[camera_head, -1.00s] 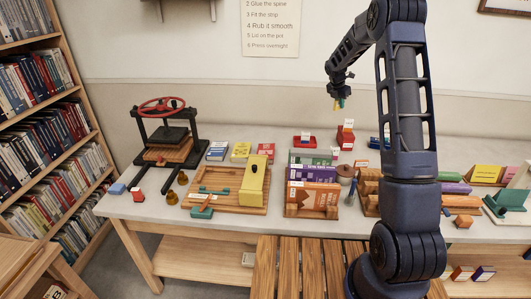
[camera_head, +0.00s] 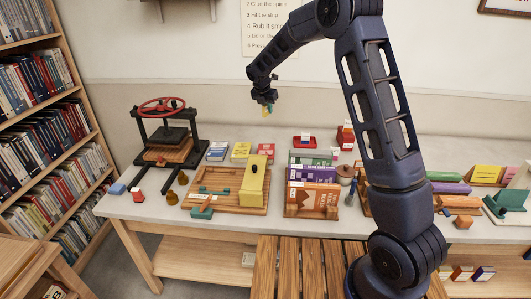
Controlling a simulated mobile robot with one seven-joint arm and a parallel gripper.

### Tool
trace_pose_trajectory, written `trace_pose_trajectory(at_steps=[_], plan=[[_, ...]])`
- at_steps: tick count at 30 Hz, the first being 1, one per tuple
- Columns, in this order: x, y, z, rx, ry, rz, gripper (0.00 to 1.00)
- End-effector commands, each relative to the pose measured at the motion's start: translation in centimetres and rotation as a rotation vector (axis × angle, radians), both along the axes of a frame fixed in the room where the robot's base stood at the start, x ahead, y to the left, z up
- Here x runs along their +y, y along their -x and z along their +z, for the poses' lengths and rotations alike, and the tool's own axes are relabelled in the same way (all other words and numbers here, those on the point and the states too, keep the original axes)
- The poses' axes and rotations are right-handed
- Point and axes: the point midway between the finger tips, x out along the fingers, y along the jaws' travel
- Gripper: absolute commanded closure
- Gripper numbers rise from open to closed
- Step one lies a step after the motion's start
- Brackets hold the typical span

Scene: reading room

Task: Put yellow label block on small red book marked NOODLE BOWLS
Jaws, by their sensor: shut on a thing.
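My gripper (camera_head: 267,104) is shut on a small yellow block (camera_head: 265,112), held up in the air in front of the wall. Part of the block is hidden by the fingers. A small red book (camera_head: 266,149) lies flat on the table, at the right end of a short row of small books. Its cover print is too small to read. In the picture my gripper is almost straight above this book, with a clear gap between. The top of the red book looks bare.
A yellow book (camera_head: 240,151) and a blue-and-white book (camera_head: 217,151) lie left of the red one. A black press (camera_head: 168,130) stands further left. A wooden board with a yellow block-like tool (camera_head: 254,182) is in front, upright books (camera_head: 313,185) to the right.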

Motion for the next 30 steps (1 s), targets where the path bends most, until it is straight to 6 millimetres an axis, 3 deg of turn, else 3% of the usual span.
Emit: trace_pose_trajectory(at_steps=[5, 22, 30], plan=[[0.7, 0.4, -1.5, 0.001, 0.002, 0.01, 1.0], [0.6, 0.4, -13.5, 0.002, 0.002, 0.008, 1.0], [0.6, 0.4, -15.8, 0.0, 0.001, 0.007, 1.0]])
